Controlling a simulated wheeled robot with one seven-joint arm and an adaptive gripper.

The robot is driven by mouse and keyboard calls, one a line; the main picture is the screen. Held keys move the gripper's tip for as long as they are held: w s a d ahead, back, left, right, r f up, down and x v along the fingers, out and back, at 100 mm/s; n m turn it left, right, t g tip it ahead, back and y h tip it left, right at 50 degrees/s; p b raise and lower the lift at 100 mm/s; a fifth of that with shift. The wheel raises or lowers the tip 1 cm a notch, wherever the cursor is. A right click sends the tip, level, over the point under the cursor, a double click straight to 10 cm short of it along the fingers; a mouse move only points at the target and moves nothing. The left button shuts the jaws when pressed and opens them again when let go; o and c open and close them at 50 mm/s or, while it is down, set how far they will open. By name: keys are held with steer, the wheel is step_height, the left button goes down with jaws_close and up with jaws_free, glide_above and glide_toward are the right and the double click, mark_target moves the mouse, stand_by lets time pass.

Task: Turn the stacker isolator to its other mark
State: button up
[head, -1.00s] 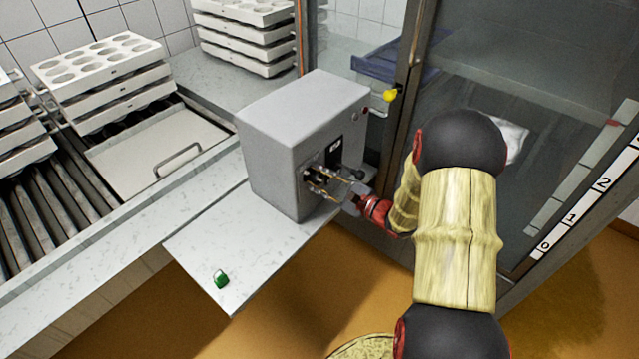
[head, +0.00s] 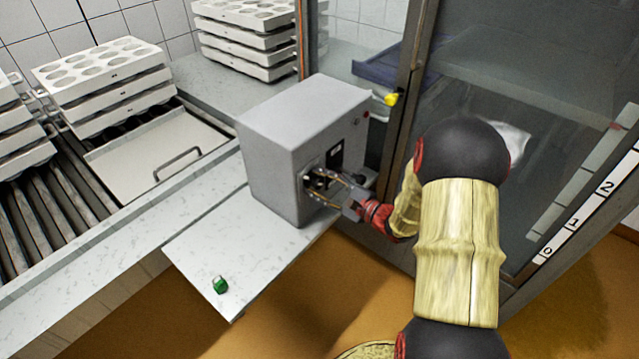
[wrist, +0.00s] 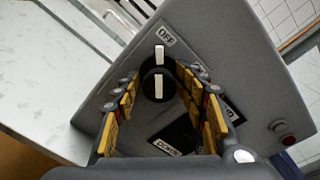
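The stacker isolator is a black round knob (wrist: 150,66) with white pointer marks, on the front of a grey control box (head: 290,125). In the wrist view an OFF label (wrist: 166,41) is just above the knob and an ON label (wrist: 200,72) to its right. The white marks run nearly upright in the picture, the upper one towards OFF. My gripper (wrist: 158,78) is open, with its yellow-padded fingers on either side of the knob. I cannot tell whether they touch it. In the head view my gripper (head: 325,186) reaches the box front and partly hides the knob.
A green padlock (head: 220,285) lies on the steel shelf (head: 205,248) below the box. A glazed frame (head: 398,110) with a yellow fitting (head: 391,99) stands close right of the box. Stacked white moulds (head: 105,80) and a roller conveyor (head: 45,205) are at the left.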

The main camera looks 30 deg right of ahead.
steer(key=shift+o, duration=0.6)
steer(key=shift+s, duration=0.1)
steer(key=shift+s+d, duration=0.25)
steer(key=shift+s, duration=0.05)
steer(key=v, duration=1.1)
steer(key=shift+s+f, duration=0.1)
